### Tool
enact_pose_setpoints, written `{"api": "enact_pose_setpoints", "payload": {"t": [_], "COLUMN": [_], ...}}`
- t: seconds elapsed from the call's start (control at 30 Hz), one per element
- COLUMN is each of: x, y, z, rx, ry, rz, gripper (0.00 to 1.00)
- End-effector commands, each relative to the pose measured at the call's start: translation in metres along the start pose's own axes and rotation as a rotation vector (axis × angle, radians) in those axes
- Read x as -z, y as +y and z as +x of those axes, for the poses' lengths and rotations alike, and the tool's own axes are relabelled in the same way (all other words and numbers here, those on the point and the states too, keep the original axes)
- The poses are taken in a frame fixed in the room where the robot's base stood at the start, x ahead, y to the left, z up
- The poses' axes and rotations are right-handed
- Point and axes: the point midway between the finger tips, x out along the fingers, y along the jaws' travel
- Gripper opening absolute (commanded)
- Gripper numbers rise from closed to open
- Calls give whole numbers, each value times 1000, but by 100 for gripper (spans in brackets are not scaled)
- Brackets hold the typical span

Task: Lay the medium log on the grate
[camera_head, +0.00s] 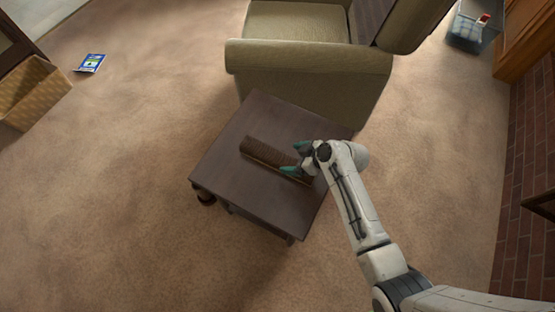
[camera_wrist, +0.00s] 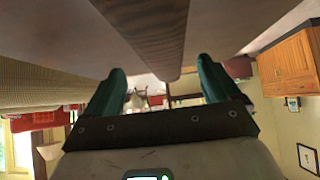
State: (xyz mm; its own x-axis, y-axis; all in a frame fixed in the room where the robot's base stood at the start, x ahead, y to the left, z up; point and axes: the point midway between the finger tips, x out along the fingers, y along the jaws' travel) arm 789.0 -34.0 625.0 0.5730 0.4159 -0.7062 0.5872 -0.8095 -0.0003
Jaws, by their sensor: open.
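A brown log (camera_head: 262,151) with ridged bark lies on the dark wooden side table (camera_head: 238,172). My gripper (camera_head: 294,158) is open at the log's right part, with one green fingertip on each side of it. In the wrist view the log (camera_wrist: 155,35) runs from the top edge down between the two fingers of my gripper (camera_wrist: 162,78), with gaps on both sides. Whether the fingers touch the log cannot be told. No grate can be made out in either view.
A beige armchair (camera_head: 310,70) stands right behind the table. A wicker basket (camera_head: 30,92) and a blue packet (camera_head: 90,63) are at the left. A brick surface (camera_head: 520,170) is at the right. The carpet in front of the table is clear.

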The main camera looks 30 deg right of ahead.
Motion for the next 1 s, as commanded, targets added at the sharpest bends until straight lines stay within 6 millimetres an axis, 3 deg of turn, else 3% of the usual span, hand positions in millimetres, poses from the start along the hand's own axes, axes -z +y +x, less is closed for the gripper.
{"api": "enact_pose_setpoints", "payload": {"t": [0.17,0.5,0.83,1.0], "x": [1,4,4,4], "y": [-1,-6,-6,-6], "z": [11,53,58,58], "rx": [1,1,0,0], "ry": [-1,-1,-1,-1], "rz": [-1,0,-1,-1], "gripper": [89,89,89,74]}}
